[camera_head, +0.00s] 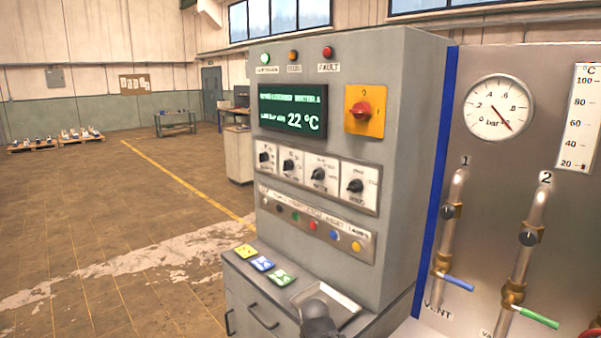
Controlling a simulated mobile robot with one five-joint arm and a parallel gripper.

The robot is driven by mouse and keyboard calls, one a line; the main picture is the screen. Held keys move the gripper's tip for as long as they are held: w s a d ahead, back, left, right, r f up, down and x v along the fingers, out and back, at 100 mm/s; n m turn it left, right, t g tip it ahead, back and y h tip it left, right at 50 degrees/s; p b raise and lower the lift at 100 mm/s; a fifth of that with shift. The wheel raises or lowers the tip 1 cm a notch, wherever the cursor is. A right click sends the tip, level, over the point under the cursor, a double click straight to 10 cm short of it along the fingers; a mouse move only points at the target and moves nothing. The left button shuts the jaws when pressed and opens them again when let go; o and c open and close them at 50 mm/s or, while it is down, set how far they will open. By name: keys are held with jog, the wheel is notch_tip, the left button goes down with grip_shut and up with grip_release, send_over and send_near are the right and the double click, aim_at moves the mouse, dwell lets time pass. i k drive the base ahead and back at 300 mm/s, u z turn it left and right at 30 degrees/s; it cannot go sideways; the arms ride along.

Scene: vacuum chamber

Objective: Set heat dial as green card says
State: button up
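A row of several black dials sits on a light panel of the grey control cabinet. They are a far-left dial (265,157), a second dial (289,166), a third dial (318,174) and a larger right dial (355,186). Their labels are too small to read, so I cannot tell which is the heat dial. The green card (282,278) lies on the ledge in front of the cabinet; its marks are unreadable. A dark rounded part, probably of my arm or gripper (318,318), shows at the bottom edge, below the dials and apart from them. Its fingers cannot be made out.
A yellow card (245,251) and a blue card (262,264) lie beside the green one. A metal tray (338,305) is on the ledge. The screen (292,108) shows 22 °C. Pipes with valves (450,285) stand at right. The floor at left is open.

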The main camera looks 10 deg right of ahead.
aim_at(264, 157)
jog(key=k, duration=0.4)
jog(key=u, duration=1.25)
jog(key=i, duration=2.35)
jog(key=u, duration=0.25)
